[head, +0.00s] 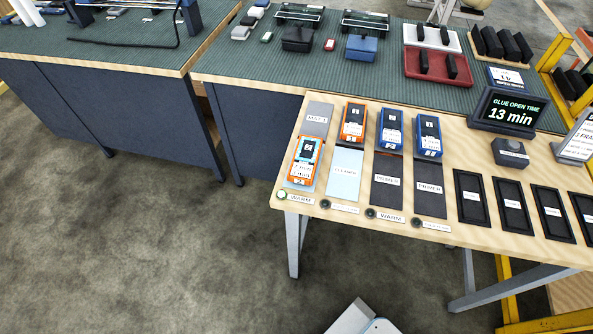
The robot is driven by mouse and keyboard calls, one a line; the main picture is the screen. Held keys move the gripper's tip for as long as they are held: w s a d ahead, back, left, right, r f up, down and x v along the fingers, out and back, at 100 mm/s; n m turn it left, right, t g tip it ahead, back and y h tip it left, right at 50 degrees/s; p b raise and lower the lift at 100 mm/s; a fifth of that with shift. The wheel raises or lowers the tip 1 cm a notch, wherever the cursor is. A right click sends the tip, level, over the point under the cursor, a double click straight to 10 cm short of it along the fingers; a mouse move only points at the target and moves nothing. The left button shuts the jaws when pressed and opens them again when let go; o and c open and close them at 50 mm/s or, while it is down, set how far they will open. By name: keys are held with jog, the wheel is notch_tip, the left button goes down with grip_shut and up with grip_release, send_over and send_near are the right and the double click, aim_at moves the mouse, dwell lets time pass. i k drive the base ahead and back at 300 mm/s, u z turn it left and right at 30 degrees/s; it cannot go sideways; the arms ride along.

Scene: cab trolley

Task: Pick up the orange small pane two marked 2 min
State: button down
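Two orange-framed panes lie on the wooden bench. One orange pane (304,163) is at the front left, on a pale panel above a WARM label. The other orange pane (353,123) is farther back and to the right, on a dark panel. The print is too small to tell surely which one is marked 2 min. My gripper is not in view. A white and blue piece at the bottom edge appears to be part of my own arm, well short of the bench.
Two blue panes (391,129) and (428,136) lie right of the orange ones. Several black trays (470,197) line the bench's right. A display (508,113) reads "GLUE OPEN TIME 13 min". A green-topped workbench (240,75) stands behind. The floor at left is clear.

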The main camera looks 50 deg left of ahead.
aim_at(302, 169)
jog(key=z, duration=1.05)
jog(key=i, duration=0.15)
jog(key=u, duration=3)
jog(key=k, duration=0.75)
jog(key=u, duration=0.3)
jog(key=i, duration=0.75)
jog(key=z, duration=0.15)
